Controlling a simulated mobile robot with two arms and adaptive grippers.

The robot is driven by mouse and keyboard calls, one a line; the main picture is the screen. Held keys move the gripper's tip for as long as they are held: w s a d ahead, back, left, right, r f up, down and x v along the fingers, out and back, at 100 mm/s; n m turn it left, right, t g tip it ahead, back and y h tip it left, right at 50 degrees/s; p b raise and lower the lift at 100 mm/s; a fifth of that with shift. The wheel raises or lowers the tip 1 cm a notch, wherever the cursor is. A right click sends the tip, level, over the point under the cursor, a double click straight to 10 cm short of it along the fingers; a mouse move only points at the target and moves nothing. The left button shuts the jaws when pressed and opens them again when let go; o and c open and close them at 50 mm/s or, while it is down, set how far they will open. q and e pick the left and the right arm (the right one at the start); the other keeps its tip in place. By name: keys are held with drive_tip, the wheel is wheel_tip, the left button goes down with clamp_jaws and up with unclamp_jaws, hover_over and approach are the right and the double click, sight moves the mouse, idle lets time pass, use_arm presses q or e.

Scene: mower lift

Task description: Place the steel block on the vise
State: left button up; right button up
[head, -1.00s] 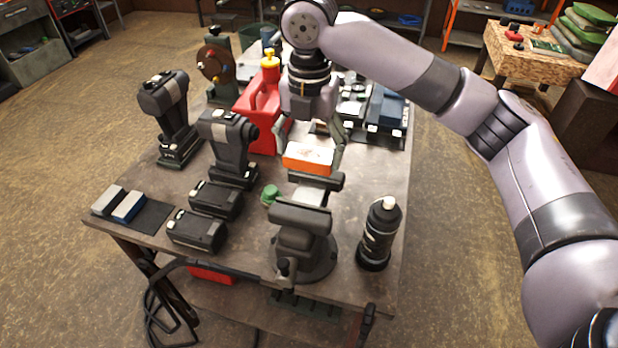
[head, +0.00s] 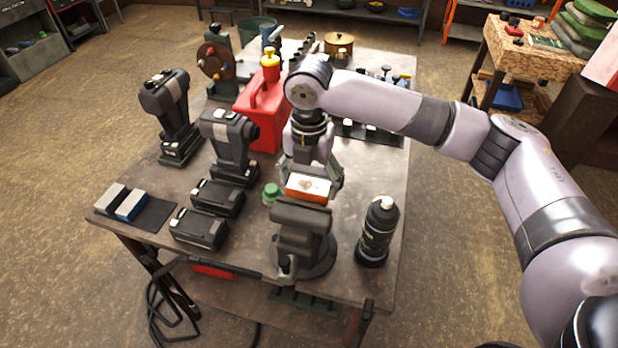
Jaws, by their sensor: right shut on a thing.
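The dark grey vise (head: 301,238) stands near the front edge of the workbench (head: 345,270). My right gripper (head: 310,182) points down behind the vise's front jaw, shut on an orange block with a pale top (head: 309,187). I cannot tell if this is the steel block. It is at the vise's jaws; I cannot tell whether it touches them or hangs just above. It hides part of the vise's far jaw. Two more blocks, one grey (head: 111,198) and one blue-sided (head: 131,205), lie on a dark mat at the bench's left corner. My left gripper is out of view.
A black bottle (head: 377,232) stands close to the right of the vise. A small green-topped item (head: 270,192) is just left of the jaws. A red can (head: 262,115), two drills (head: 230,147) and dark battery packs (head: 199,229) crowd the left.

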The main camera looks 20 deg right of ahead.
sight(309, 184)
drive_tip(key=o, duration=1.3)
drive_tip(key=shift+f, duration=0.1)
drive_tip(key=o, duration=0.4)
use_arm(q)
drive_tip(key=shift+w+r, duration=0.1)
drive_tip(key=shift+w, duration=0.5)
use_arm(e)
drive_tip(key=shift+r, duration=0.3)
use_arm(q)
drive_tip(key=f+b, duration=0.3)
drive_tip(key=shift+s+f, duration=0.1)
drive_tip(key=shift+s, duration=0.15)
use_arm(e)
wheel_tip(309, 184, up, 12)
drive_tip(key=shift+f, duration=0.15)
